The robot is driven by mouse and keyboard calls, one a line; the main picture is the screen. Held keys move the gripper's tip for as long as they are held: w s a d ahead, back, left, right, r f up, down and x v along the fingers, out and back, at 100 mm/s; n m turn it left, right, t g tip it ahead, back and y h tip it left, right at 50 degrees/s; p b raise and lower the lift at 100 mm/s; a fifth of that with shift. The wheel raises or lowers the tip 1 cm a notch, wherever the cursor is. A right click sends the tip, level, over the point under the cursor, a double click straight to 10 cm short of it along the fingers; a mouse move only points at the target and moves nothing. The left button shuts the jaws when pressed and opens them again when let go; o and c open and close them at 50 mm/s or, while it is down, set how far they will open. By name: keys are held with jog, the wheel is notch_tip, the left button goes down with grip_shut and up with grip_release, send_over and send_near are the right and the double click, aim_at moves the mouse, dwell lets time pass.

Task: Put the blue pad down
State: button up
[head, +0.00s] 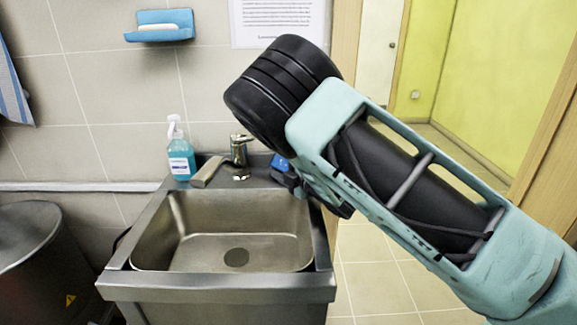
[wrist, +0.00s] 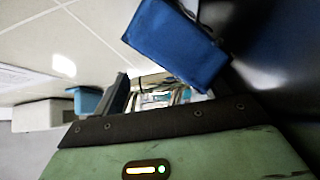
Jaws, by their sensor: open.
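The blue pad (head: 280,163) is at the back right corner of the sink, partly hidden by my arm. It shows large and close at the top of the wrist view (wrist: 178,45), tilted. My gripper (head: 316,190) is beside the pad at the sink's right rear edge, mostly hidden behind my arm. It is open. A dark finger stands left of the pad in the wrist view, with a gap between them. I cannot tell whether the pad rests fully on the ledge or touches a finger.
The metal sink basin (head: 235,254) is empty. A bin (head: 40,265) stands at left. Tiled floor (head: 375,288) is clear at right.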

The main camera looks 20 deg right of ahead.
jog(key=shift+s+f+p, duration=0.1)
jog(key=shift+f+p, duration=0.2)
jog(key=shift+p, duration=0.05)
jog(key=v, duration=0.7)
jog(key=r+b+v, duration=0.1)
jog(key=v, duration=0.3)
jog(key=shift+s+d, duration=0.2)
jog(key=shift+s, duration=0.15)
